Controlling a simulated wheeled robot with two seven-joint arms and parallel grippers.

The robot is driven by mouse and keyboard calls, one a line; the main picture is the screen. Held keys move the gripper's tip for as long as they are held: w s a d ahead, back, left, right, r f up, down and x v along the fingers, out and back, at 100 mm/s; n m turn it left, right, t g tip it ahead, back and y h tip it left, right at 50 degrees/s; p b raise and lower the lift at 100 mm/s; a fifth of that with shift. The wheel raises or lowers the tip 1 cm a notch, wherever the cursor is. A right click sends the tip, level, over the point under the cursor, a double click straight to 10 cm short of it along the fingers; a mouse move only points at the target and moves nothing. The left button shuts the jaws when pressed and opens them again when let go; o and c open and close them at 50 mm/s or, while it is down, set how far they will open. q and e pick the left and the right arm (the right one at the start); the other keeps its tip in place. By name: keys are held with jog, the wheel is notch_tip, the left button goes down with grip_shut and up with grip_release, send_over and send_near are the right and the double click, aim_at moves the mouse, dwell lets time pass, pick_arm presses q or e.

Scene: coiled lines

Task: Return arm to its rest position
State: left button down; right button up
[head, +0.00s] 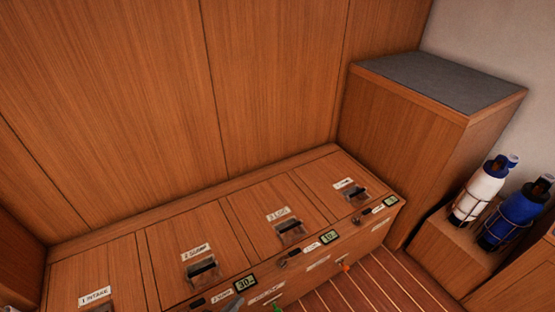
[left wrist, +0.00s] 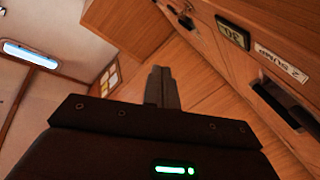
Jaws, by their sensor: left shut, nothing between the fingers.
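My left gripper (left wrist: 165,72) shows in the left wrist view as dark fingers pressed together, with nothing between them. It is in the air, pointing towards wood panelling, and touches nothing that I can see. My right gripper is in neither view.
A wooden bench (head: 180,237) with labelled lids and small green displays (head: 245,283) runs along the panelled wall. A taller cabinet (head: 400,130) with a grey top stands at right. White (head: 478,192) and blue (head: 515,215) bottles stand beside it. Striped floor (head: 375,285) is clear.

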pick_arm(q)
jog(key=s+a+f+g+y+p, duration=0.3)
jog(key=s+a+f+p, duration=0.1)
jog(key=f, duration=0.3)
jog(key=s+a+f+g+y+p, duration=0.25)
jog(key=s+a+f, duration=0.2)
jog(key=f, duration=0.35)
jog(key=s+a+f+g+y+p, duration=0.1)
jog(key=s+a+f+g+p, duration=0.1)
jog(key=s, duration=0.5)
jog(key=s+a+f+m+g+y+p, duration=0.1)
jog(key=s+a+f+g+y+p, duration=0.1)
jog(key=s, duration=0.5)
jog(key=s+a+f+g+y+p, duration=0.2)
jog(key=s+a+f, duration=0.1)
jog(key=s, duration=0.4)
jog(key=shift+a+m, duration=0.4)
jog(key=shift+a, duration=0.35)
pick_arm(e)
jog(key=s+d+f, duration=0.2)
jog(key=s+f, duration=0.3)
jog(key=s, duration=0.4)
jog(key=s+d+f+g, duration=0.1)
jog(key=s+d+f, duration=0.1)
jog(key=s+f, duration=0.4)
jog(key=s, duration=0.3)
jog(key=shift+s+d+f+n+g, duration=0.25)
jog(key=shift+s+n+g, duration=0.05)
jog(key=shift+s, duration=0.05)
